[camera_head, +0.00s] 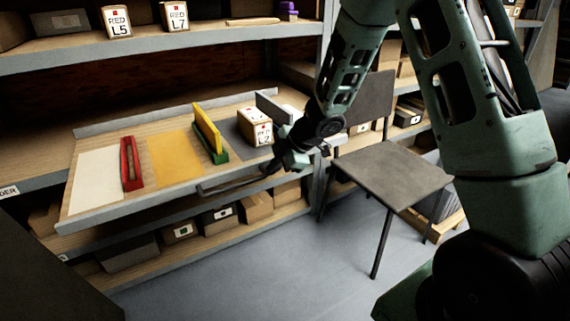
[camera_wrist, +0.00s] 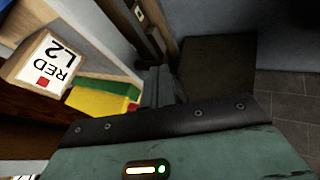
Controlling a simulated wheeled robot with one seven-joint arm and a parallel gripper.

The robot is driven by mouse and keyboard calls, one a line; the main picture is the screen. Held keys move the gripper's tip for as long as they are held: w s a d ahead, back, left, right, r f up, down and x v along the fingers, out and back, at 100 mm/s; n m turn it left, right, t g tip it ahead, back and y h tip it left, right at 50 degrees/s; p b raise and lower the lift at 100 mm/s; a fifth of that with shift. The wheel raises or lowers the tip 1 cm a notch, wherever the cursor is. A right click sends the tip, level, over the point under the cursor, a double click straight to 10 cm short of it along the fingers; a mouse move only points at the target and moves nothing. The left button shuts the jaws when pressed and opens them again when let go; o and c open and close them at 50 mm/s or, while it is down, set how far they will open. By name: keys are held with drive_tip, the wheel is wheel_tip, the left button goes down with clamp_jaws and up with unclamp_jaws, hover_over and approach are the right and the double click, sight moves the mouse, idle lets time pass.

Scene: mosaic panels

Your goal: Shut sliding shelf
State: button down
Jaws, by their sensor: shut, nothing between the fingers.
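The sliding shelf (camera_head: 103,215) is a wooden board with a grey metal rim, pulled out from the rack in the head view. A bar handle (camera_head: 232,184) runs along its front edge. On it are a red holder (camera_head: 131,163), a yellow panel standing in a green base (camera_head: 207,130) and a box marked RED L2 (camera_head: 255,128). My gripper (camera_head: 275,168) is shut and empty at the right end of the handle; I cannot tell whether it touches. The wrist view shows the RED L2 box (camera_wrist: 45,65) and the yellow and green pieces (camera_wrist: 100,100) close by.
A grey chair (camera_head: 388,172) stands to the right of the shelf. An upper shelf (camera_head: 200,45) holds boxes RED L5 and RED L7. Lower shelves hold several boxes (camera_head: 222,215). The floor (camera_head: 270,270) in front is clear.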

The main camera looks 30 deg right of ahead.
sight(262, 166)
drive_tip(key=shift+w+r, duration=0.2)
drive_tip(key=shift+w, duration=1.4)
drive_tip(key=shift+p, duration=0.3)
